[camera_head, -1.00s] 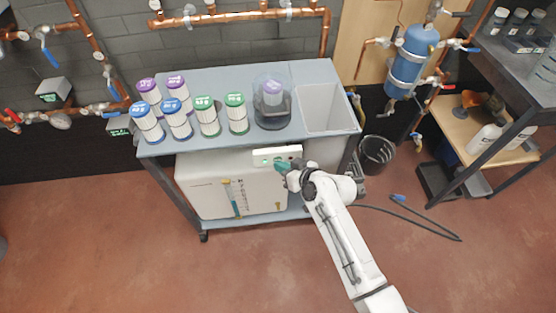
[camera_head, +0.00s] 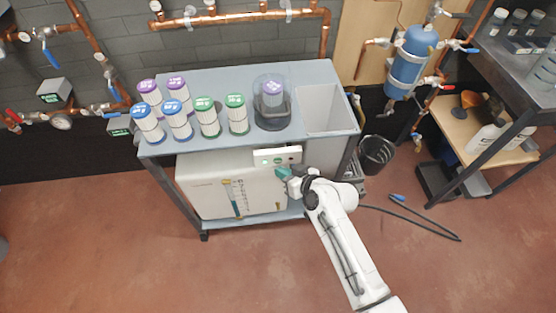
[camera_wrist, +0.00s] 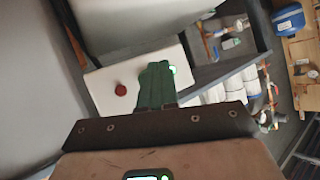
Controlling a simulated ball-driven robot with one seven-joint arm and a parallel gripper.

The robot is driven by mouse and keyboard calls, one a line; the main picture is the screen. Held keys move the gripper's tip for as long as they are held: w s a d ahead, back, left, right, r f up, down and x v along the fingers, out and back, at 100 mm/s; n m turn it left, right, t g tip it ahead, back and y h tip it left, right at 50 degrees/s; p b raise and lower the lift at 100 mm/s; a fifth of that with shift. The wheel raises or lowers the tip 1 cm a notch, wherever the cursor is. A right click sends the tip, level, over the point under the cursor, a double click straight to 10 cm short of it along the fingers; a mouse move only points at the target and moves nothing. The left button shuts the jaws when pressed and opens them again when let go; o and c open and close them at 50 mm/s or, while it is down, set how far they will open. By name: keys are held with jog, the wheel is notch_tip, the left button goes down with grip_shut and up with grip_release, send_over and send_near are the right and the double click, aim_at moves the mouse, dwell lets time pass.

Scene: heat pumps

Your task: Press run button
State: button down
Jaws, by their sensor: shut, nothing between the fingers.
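A white control panel (camera_head: 291,153) sits on the upper front of the white heat pump unit (camera_head: 215,180), with green marks (camera_head: 265,161) on it. In the wrist view the panel (camera_wrist: 103,92) shows a red button (camera_wrist: 120,90) and a lit green spot (camera_wrist: 172,70), partly hidden behind my fingers. Which one is the run button cannot be read. My gripper (camera_head: 281,172) has teal fingers, shut and empty, just below the panel in the head view. In the wrist view my gripper (camera_wrist: 155,82) is in front of the panel between red button and green spot; contact cannot be told.
The grey cart top (camera_head: 225,80) overhangs the unit and carries several filter canisters (camera_head: 207,117), a dark glass vessel (camera_head: 272,105) and a basin (camera_head: 325,110). A black bin (camera_head: 376,154) stands to the right. A cable (camera_head: 430,225) lies on otherwise open floor.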

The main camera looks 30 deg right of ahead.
jog(key=shift+s+a+p, duration=0.2)
jog(key=shift+s+a, duration=0.05)
jog(key=shift+s, duration=0.5)
jog(key=shift+s+a+p, duration=0.2)
jog(key=shift+s, duration=0.5)
jog(key=shift+s+a+p, duration=0.2)
jog(key=shift+s+a, duration=0.05)
jog(key=shift+s, duration=0.5)
jog(key=s+d+r+g+h, duration=0.1)
jog(key=s+d+r+g, duration=0.1)
jog(key=s, duration=0.7)
jog(key=s+d+r+m+g+h, duration=0.1)
jog(key=s+d+r+g+h, duration=0.1)
jog(key=s+g, duration=0.3)
jog(key=s+d+r+g+h, duration=0.1)
jog(key=s+d+r+g, duration=0.1)
jog(key=s, duration=1.1)
jog(key=shift+s+d+r+m+g, duration=0.2)
jog(key=shift+d+r+m+g, duration=0.1)
jog(key=shift+d+g, duration=0.55)
